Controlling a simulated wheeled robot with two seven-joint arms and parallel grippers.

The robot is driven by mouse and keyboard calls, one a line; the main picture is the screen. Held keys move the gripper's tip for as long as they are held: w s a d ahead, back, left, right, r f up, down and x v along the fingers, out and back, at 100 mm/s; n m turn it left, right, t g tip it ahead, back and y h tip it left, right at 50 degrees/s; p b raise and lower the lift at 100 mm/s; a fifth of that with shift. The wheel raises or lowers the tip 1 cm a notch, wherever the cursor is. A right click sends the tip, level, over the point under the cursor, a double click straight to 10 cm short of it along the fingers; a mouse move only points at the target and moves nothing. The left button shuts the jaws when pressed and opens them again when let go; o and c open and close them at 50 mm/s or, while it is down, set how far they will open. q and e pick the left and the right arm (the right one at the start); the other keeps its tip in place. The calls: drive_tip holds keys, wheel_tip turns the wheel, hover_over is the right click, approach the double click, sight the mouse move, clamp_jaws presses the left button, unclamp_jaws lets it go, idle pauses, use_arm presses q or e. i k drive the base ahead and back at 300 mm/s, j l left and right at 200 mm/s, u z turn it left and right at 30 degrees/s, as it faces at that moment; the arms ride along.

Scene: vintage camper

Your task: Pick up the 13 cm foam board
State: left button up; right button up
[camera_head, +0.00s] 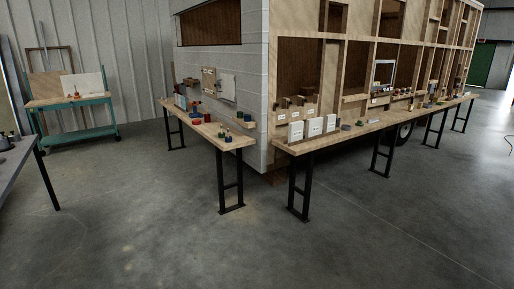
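Several white upright panels with small dark lettering stand on the front end of the long wooden bench on the right. They are a left panel (296,131), a middle panel (315,127) and a right panel (330,123). They look like foam boards. The lettering is too small to read, so I cannot tell which is 13 cm. Neither of my grippers shows in this view.
The long right bench (350,132) runs along the open-framed camper wall on black legs. A shorter bench (215,130) on the left holds small bottles. A teal cart (75,127) stands further back. The concrete floor (250,245) in front is clear.

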sight(296, 128)
drive_tip(key=i, duration=3.4)
